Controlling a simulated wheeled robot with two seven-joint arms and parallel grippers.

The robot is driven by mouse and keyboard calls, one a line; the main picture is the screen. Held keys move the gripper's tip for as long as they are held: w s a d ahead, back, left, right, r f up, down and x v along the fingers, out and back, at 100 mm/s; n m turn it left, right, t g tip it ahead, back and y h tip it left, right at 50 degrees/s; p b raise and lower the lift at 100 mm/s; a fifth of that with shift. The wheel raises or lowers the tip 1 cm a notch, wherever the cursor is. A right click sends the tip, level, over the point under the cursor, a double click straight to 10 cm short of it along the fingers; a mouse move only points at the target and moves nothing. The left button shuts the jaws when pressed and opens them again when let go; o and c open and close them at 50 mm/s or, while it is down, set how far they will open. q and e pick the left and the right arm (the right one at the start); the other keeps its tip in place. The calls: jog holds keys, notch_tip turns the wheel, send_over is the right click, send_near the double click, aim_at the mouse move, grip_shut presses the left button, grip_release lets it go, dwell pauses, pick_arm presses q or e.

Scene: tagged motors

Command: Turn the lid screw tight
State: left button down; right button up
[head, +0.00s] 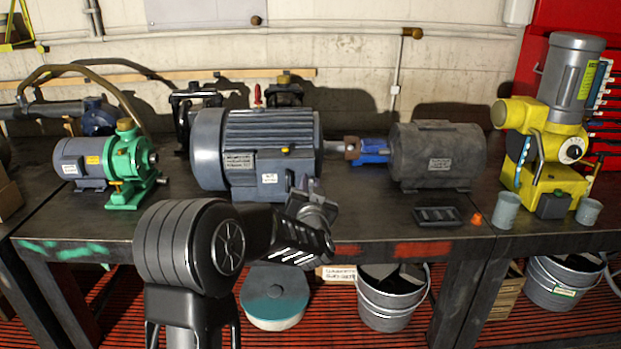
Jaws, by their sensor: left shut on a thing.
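A large blue-grey motor (219,152) stands in the middle of the bench. A terminal box with a tagged lid (270,187) is on its front. My left gripper (311,192) is at the right edge of this box, its fingers pointing up and away from me. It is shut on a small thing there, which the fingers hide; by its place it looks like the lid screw. I cannot see how far the screw is turned in. My right gripper is not in view.
A green pump with a grey motor (82,162) stands at left. A dark grey motor (437,157) with a blue coupling (372,151) stands at right. A small black tray (438,216), an orange piece (476,218), grey cups (507,210) and a yellow machine (555,122) are further right.

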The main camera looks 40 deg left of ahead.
pick_arm(q)
jog(key=m+p, duration=0.2)
jog(key=m, duration=0.1)
jog(key=m+p, duration=0.2)
jog(key=m, duration=0.1)
jog(key=shift+d+f+m, duration=0.15)
jog(key=shift+m, duration=0.15)
jog(key=shift+f+m+p, duration=0.15)
jog(key=shift+m+p, duration=1.2)
jog(key=shift+m, duration=0.95)
jog(key=c, duration=1.7)
grip_release()
jog(key=o, duration=0.4)
jog(key=shift+r, duration=0.2)
